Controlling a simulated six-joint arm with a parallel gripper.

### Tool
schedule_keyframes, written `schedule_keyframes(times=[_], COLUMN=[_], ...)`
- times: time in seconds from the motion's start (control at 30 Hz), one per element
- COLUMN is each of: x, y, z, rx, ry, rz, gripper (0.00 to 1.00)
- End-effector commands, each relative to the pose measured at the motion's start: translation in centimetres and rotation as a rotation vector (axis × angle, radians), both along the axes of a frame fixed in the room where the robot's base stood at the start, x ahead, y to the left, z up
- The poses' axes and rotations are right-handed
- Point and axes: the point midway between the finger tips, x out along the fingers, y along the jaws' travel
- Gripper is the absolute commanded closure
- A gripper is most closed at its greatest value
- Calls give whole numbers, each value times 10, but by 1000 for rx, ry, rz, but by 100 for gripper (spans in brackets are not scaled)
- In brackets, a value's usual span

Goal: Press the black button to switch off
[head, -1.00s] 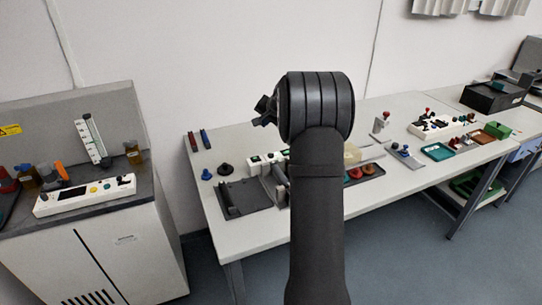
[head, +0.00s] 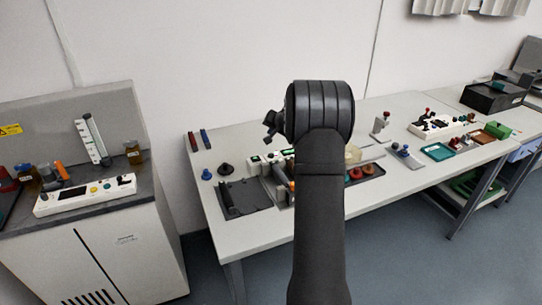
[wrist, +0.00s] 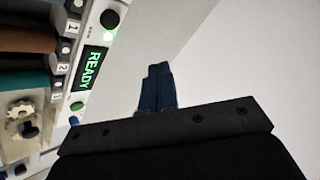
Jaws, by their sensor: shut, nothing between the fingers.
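The black button (wrist: 110,19) is a round knob at the top of a white panel (wrist: 97,75) in the wrist view. A lit green lamp (wrist: 107,37) sits just below it, and a display (wrist: 90,70) reads READY in green. My gripper (wrist: 158,72) is shut and empty, its dark blue fingertips to the right of the panel and apart from the button in the picture. In the head view my gripper (head: 269,127) hangs above the back of the table, over the white panel (head: 268,157). The button is too small to tell there.
Numbered slots with brown and teal blocks (wrist: 27,82) and a gear (wrist: 20,108) lie left of the panel. A dark tray (head: 245,198) and black knobs stand on the table (head: 262,232). The wall is close behind. Another white control panel (head: 85,195) is on the left cabinet.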

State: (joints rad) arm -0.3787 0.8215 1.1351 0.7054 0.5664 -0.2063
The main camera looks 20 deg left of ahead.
Motion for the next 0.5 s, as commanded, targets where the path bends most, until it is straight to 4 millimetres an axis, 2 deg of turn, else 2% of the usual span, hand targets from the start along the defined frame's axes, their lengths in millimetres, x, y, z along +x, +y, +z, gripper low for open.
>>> schedule_keyframes(times=[0.3,0.5], x=[-1,0], y=[0,0], z=[-46,-67], rx=[-1,-1], ry=[4,2], rz=[0,0], gripper=[100,100])
